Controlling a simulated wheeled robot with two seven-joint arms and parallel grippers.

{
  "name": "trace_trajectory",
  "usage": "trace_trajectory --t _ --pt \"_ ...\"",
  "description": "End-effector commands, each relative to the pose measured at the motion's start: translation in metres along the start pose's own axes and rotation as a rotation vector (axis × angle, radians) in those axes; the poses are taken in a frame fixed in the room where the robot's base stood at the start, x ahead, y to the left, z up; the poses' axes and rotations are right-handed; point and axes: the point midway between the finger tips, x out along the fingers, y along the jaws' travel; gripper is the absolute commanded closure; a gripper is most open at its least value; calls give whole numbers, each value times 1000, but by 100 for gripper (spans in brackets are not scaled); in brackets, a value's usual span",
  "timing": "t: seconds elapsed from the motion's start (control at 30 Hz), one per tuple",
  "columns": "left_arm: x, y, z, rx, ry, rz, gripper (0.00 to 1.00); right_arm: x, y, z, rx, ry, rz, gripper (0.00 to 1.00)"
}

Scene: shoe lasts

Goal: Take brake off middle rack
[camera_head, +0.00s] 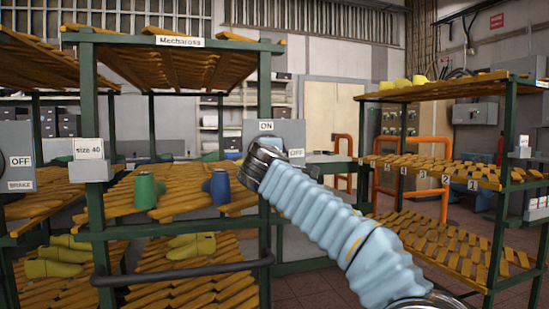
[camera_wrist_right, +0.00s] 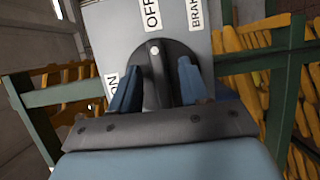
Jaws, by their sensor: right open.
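The middle rack's grey brake box (camera_head: 285,132) hangs on its right front post, with ON and OFF labels. My right arm covers part of it in the head view. In the right wrist view the box (camera_wrist_right: 192,25) shows OFF, BRAKE and ON labels and a round black knob (camera_wrist_right: 154,88) with a raised grip. A white dot on the knob lies on the side toward the OFF label. My right gripper (camera_wrist_right: 158,72) is open, one finger on each side of the knob's grip; contact cannot be told. My left gripper is not in view.
The middle rack (camera_head: 152,235) holds green and blue shoe lasts on its middle shelf and yellow ones below. A rack (camera_head: 510,150) stands at right, another with a brake box (camera_head: 18,160) at left. A dark push bar (camera_head: 180,275) crosses the middle rack's front.

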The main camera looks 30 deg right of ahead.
Motion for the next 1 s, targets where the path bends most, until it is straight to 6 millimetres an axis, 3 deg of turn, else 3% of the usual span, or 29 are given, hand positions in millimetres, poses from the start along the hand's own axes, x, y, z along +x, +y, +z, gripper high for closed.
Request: trace_trajectory --t 0.17,0.3,0.6,1.0 --pt "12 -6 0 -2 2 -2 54 -28 -3 0 3 5 2 54" --pt "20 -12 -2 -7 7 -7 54 -64 -3 0 3 5 2 54" --pt "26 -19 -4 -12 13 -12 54 -123 -1 0 2 2 1 54" --pt "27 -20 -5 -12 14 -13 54 -135 0 0 1 0 0 54"
